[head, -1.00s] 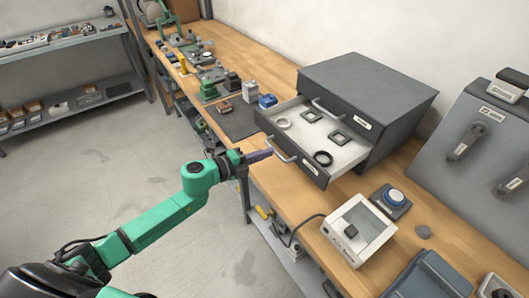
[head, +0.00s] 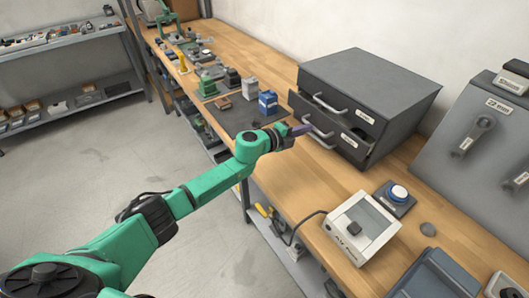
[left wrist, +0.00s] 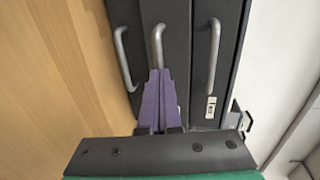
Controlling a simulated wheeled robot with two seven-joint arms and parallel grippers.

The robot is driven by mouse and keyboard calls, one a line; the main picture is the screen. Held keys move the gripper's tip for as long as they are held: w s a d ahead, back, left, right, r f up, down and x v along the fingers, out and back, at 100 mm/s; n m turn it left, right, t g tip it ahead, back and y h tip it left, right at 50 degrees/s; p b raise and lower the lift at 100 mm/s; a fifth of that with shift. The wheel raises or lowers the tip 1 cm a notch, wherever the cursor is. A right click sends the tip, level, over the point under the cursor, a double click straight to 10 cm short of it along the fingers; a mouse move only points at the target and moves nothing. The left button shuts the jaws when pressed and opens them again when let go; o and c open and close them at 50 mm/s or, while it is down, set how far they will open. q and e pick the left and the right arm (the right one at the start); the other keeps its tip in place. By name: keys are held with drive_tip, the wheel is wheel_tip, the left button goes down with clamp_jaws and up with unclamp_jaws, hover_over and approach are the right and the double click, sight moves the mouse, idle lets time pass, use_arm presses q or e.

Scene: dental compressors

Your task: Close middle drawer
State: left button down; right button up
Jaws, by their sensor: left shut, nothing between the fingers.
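The dark grey cabinet (head: 390,85) stands on the wooden bench. Its middle drawer (head: 345,147) is mostly pushed in but still sticks out a little, with a dark ring (head: 360,133) partly visible inside. Its handle (head: 318,133) also shows in the left wrist view (left wrist: 157,42), between two other handles. My left gripper (head: 299,130) is shut and empty, its purple fingers (left wrist: 158,100) pointing at the drawer front by the middle handle. I cannot tell whether they touch it. My right gripper is out of view.
A grey panel (head: 470,140) stands to the right.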

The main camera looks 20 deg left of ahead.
sight(321, 121)
use_arm(q)
drive_tip(key=x, duration=0.1)
drive_tip(key=b+x, duration=0.1)
drive_tip(key=x, duration=0.1)
drive_tip(key=shift+w+d+r, duration=0.15)
drive_tip(key=shift+w+d, duration=0.05)
drive_tip(key=shift+d, duration=0.05)
drive_tip(key=shift+w+r, duration=0.1)
drive_tip(key=shift+r, duration=0.25)
drive_tip(key=shift+d, duration=0.1)
drive_tip(key=shift+r, duration=0.1)
